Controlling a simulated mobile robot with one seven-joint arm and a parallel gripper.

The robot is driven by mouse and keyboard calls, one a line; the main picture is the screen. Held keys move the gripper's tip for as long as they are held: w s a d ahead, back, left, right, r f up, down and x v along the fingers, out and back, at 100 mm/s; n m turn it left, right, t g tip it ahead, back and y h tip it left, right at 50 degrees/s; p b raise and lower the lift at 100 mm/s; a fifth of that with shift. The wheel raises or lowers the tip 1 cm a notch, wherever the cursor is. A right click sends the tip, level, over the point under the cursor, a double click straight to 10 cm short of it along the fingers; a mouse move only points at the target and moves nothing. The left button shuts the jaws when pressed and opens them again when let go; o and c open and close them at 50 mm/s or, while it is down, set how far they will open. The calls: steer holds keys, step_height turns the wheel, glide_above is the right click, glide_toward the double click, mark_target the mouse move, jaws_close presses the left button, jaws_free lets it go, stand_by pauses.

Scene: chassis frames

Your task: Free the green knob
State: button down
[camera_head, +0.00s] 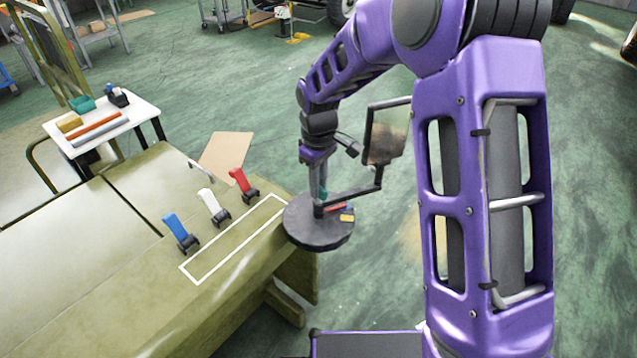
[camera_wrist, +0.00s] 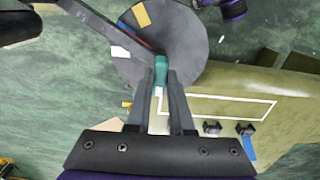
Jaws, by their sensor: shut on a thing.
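A dark round disc (camera_head: 318,240) sits at the bench's right end, with small red, yellow and blue pieces on it. The green knob (camera_wrist: 161,68) stands over the disc; a sliver of it shows in the head view (camera_head: 323,194). My gripper (camera_wrist: 161,75) is shut on the green knob, with a finger on each side. In the head view my gripper (camera_head: 319,190) points down above the disc. A dark bracket (camera_head: 350,190) rises from the disc to a framed panel (camera_head: 386,137) just right of my wrist. The knob's base is hidden.
The olive bench (camera_head: 120,275) carries a blue-handled clamp (camera_head: 178,231), a white one (camera_head: 212,205) and a red one (camera_head: 242,183), beside a white outlined rectangle (camera_head: 235,238). A brown board (camera_head: 226,155) lies behind. A white side table (camera_head: 100,125) holds small items. Floor to the right is open.

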steer(key=c, duration=0.8)
jaws_free()
step_height(320, 180, up, 18)
steer(key=p, duration=0.1)
steer(key=shift+f+p, duration=0.25)
steer(key=shift+p, duration=0.15)
